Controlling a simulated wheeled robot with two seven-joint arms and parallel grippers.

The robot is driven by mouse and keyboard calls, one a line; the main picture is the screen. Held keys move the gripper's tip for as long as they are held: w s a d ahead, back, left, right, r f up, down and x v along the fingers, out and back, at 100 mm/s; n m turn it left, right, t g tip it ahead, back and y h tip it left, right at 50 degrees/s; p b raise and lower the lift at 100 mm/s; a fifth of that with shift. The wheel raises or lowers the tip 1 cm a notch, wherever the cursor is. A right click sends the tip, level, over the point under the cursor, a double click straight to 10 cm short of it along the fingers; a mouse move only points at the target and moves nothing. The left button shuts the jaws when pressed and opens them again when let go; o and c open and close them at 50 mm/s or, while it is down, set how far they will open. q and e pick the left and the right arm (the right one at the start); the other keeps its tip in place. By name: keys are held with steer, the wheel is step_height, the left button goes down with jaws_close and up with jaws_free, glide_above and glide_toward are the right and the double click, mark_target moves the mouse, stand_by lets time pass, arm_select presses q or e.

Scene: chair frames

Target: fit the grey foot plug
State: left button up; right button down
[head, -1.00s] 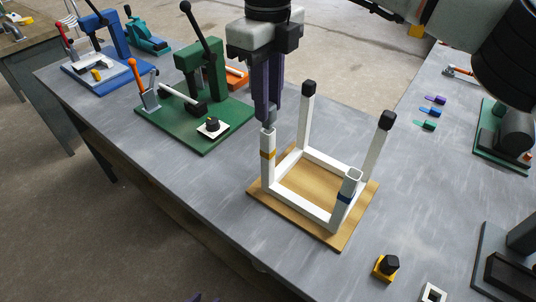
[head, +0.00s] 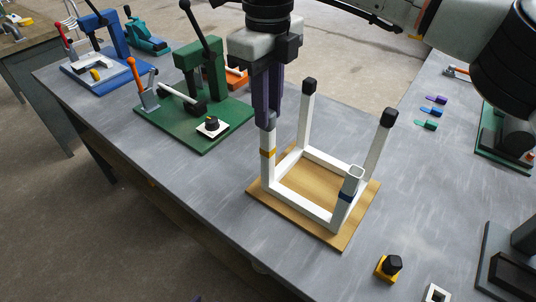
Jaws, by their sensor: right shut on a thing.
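The white chair frame (head: 316,213) stands upside down on a wooden board (head: 340,238), its legs pointing up. Its two back legs carry black feet (head: 309,86). The front right leg, with a blue band (head: 345,196), shows an open square top. My right gripper (head: 267,124) points straight down over the front left leg, which has an orange band (head: 268,153). It is shut on the grey foot plug (head: 271,122), mostly hidden between the purple fingers. The plug is at the leg's top; how deep it sits I cannot tell. My left gripper is not in view.
A green press (head: 195,95) and a blue press (head: 100,50) stand at left. A yellow block with a black top (head: 388,267) and a white square piece (head: 436,294) lie at front right. Small coloured clips (head: 428,124) lie at right. Bare tabletop lies left of the board.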

steer(key=shift+f, duration=0.15)
steer(key=c, duration=1.5)
jaws_free()
step_height(320, 180, up, 10)
steer(key=shift+r, duration=0.2)
